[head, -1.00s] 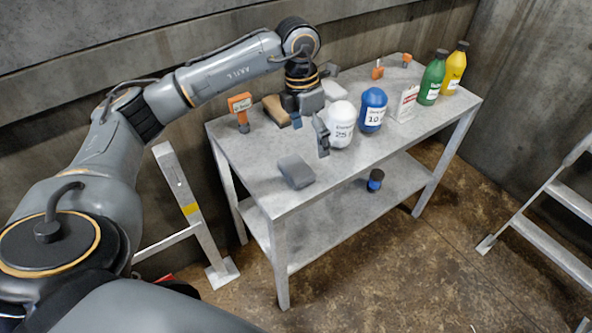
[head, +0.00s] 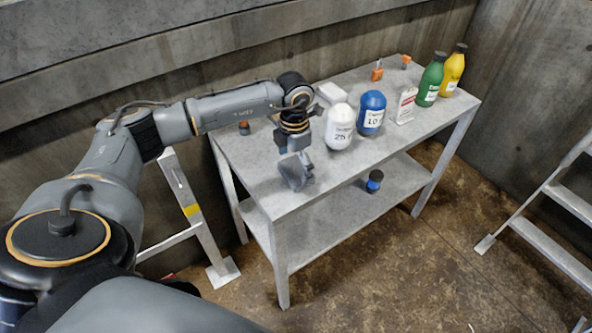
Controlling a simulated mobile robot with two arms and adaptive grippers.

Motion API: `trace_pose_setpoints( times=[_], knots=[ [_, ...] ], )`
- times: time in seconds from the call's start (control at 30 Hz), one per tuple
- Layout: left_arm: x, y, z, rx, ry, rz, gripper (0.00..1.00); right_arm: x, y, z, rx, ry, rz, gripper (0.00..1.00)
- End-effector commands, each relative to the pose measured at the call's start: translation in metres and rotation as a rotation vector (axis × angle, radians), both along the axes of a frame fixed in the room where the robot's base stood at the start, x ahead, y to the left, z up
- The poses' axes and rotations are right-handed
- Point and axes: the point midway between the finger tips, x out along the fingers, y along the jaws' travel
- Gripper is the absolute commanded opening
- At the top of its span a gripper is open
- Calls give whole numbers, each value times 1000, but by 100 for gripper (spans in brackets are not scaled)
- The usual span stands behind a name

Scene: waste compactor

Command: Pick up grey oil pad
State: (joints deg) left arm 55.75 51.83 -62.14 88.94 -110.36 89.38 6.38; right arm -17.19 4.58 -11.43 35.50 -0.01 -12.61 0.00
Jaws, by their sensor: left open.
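The grey oil pad (head: 289,177) lies near the front left of the metal table's top, in the head view. My left gripper (head: 296,165) points down right over the pad, its fingers open and covering part of it. The fingers and the pad are close in grey tone, so I cannot tell whether they touch. My right gripper is not in view.
Just right of the gripper stand a white bottle (head: 340,128) and a blue bottle (head: 371,113). Green (head: 430,82) and yellow (head: 453,71) bottles stand at the far right. The table (head: 262,196) is bare at its front left. A ladder (head: 556,206) leans at right.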

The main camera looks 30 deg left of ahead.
Motion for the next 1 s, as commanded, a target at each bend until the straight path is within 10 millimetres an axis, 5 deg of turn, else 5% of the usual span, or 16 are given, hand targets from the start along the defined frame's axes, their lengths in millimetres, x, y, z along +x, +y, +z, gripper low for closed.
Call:
trace_pose_setpoints(
  times=[0.4,0.6,1.0],
  knots=[
    [0,0,-19,0,-1,0,100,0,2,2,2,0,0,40],
    [0,0,-19,0,0,0,62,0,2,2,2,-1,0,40],
    [1,0,-12,-1,-3,0,62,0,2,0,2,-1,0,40]
  ],
)
